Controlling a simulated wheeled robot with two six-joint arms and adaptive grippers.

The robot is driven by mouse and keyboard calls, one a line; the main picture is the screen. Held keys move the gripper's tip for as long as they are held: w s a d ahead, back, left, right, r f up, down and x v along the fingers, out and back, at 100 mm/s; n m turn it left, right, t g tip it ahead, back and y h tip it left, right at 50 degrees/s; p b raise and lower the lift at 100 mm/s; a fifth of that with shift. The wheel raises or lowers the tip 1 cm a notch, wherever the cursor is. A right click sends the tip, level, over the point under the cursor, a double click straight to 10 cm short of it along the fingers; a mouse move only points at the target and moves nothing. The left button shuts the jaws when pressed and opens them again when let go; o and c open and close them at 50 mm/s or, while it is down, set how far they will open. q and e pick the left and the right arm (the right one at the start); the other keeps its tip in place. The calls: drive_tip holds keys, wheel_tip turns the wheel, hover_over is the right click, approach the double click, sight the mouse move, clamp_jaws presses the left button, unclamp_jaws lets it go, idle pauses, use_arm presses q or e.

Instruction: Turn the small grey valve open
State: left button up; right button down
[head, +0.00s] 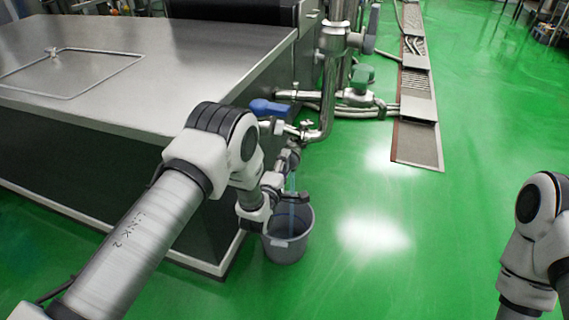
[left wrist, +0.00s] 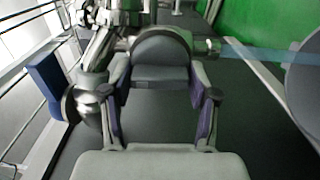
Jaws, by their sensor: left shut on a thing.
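The small grey valve shows in the left wrist view as a rounded grey handle (left wrist: 160,62) between my two fingers. My left gripper (left wrist: 160,95) is shut on this handle. In the head view my left gripper (head: 278,178) is at the low pipe outlet beside the steel tank, and my wrist partly hides the valve there. A pale blue stream (head: 292,188) runs down from the outlet into a grey bucket (head: 285,249) on the floor; it also crosses the right of the left wrist view (left wrist: 265,58). My right gripper is out of view.
The steel tank (head: 190,75) fills the left. A floor drain channel (head: 418,148) runs at the back right. The green floor right of the bucket is clear.

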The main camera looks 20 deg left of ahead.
use_arm(q)
drive_tip(key=o, duration=1)
drive_tip(key=s, duration=1.2)
drive_tip(key=shift+a, duration=0.2)
